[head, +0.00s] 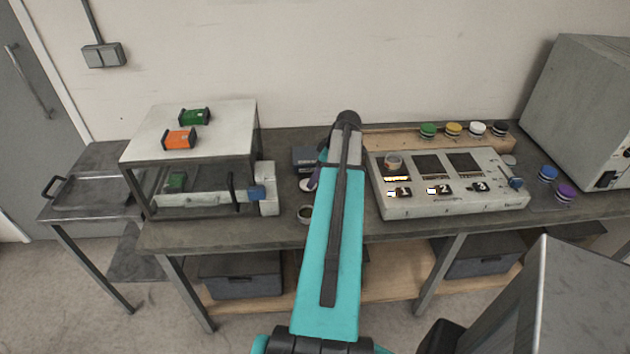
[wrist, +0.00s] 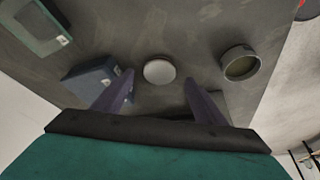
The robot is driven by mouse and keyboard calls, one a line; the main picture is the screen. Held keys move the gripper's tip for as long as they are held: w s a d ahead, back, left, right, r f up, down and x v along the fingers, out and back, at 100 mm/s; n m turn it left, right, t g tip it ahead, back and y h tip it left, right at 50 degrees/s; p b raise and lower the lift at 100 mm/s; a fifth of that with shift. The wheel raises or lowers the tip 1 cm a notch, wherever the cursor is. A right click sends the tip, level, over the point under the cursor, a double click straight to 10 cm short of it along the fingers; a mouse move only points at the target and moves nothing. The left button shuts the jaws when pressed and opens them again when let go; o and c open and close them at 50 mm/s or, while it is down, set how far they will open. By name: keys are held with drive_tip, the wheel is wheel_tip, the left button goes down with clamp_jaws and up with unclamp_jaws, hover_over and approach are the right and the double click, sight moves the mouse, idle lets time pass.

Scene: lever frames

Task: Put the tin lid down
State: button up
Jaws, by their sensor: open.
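The tin lid is a pale round disc (wrist: 159,71) lying flat on the grey bench in the wrist view. My gripper (wrist: 159,79) is open, its two dark purple fingers on either side of the lid's near part with a visible gap to each. In the head view the lid (head: 306,185) shows as a small white disc just left of my arm, which hides most of my gripper. An open round tin (wrist: 240,65) stands to the right of the lid in the wrist view. In the head view the tin (head: 305,212) is close to the bench's front edge.
A dark blue box (wrist: 90,80) sits left of the lid, close to one finger. A green-edged object (wrist: 35,28) is beyond it. A glass-sided case (head: 190,150) stands left, a button panel (head: 450,185) right. Bare bench (wrist: 190,25) lies above the lid in the wrist view.

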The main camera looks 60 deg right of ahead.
drive_tip(key=b+v, duration=0.2)
drive_tip(key=v, duration=0.5)
drive_tip(key=shift+r, duration=0.15)
idle(0.8)
